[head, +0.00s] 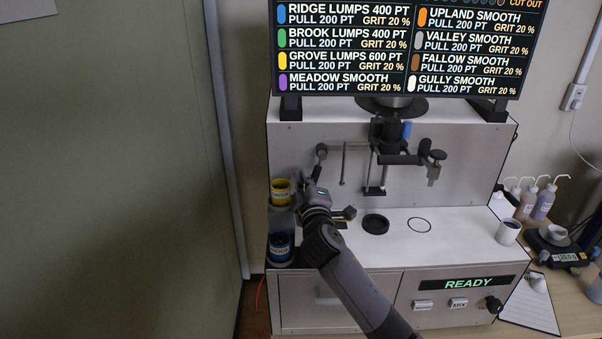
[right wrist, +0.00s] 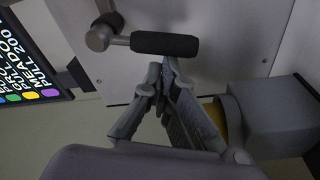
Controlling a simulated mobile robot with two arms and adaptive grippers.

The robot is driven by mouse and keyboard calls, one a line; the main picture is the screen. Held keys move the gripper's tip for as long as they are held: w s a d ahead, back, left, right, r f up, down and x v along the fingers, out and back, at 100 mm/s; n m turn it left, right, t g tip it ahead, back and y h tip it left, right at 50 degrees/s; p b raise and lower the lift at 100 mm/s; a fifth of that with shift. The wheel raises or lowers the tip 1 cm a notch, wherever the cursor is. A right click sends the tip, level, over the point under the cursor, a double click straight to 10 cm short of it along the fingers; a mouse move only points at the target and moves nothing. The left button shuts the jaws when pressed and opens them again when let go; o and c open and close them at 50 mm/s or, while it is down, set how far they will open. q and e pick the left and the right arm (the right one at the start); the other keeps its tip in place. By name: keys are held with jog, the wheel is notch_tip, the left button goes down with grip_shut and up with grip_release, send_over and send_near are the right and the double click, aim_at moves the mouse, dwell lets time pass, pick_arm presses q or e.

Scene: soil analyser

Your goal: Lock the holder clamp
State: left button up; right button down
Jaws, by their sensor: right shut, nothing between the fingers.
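A clamp lever (head: 320,153) sticks out of the analyser's front panel at the left of the holder. Its black grip (right wrist: 165,44) and metal hub (right wrist: 100,37) show large in the right wrist view. My right gripper (head: 302,178) is just below and left of the lever. In the right wrist view its fingers (right wrist: 163,72) are together and empty, with the tips just short of the black grip. The holder (head: 374,188) hangs on the panel to the right, below a dark central mechanism (head: 391,145). My left gripper is not in view.
A yellow cup (head: 281,190) and a blue cup (head: 280,246) stand at the left, close to my right arm. A black ring (head: 375,224) lies on the white deck (head: 450,240). A white cup (head: 508,231) and several bottles (head: 544,203) are at the right.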

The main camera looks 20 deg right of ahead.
jog(key=shift+s+d+f+n, duration=0.15)
jog(key=shift+d+f+n, duration=0.2)
jog(key=shift+d, duration=0.2)
dwell(0.4)
jog(key=s, duration=0.4)
jog(key=s+a, duration=0.1)
jog(key=s, duration=0.7)
jog(key=shift+a+f, duration=0.25)
jog(key=shift+a, duration=0.15)
